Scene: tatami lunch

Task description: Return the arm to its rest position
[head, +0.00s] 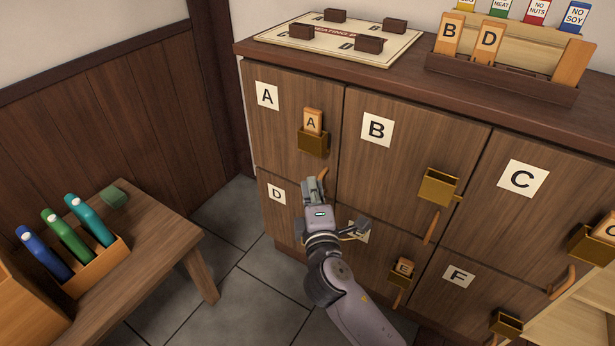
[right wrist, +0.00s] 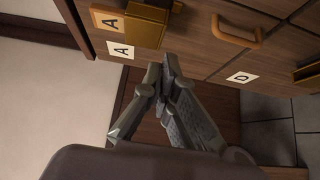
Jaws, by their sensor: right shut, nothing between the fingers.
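My right gripper (head: 312,186) is in front of the cabinet, just below the brass holder on door A. It is shut and empty. In the right wrist view its fingers (right wrist: 163,72) meet at the tips, with nothing between them. The orange tag A (head: 312,121) stands in the brass holder (head: 313,143) on door A, and it also shows in the right wrist view (right wrist: 108,20). The gripper looks apart from the tag. My right arm covers part of door D and the door to its right. My left gripper is not in view.
The cabinet (head: 420,90) has lettered doors with brass holders and handles; tag E (head: 404,267) sits low. On top are a seating board (head: 330,42) and a wooden rack (head: 500,75) with tags B and D. A low table (head: 150,250) with colored holders stands left. Open tiled floor (head: 235,290) lies between.

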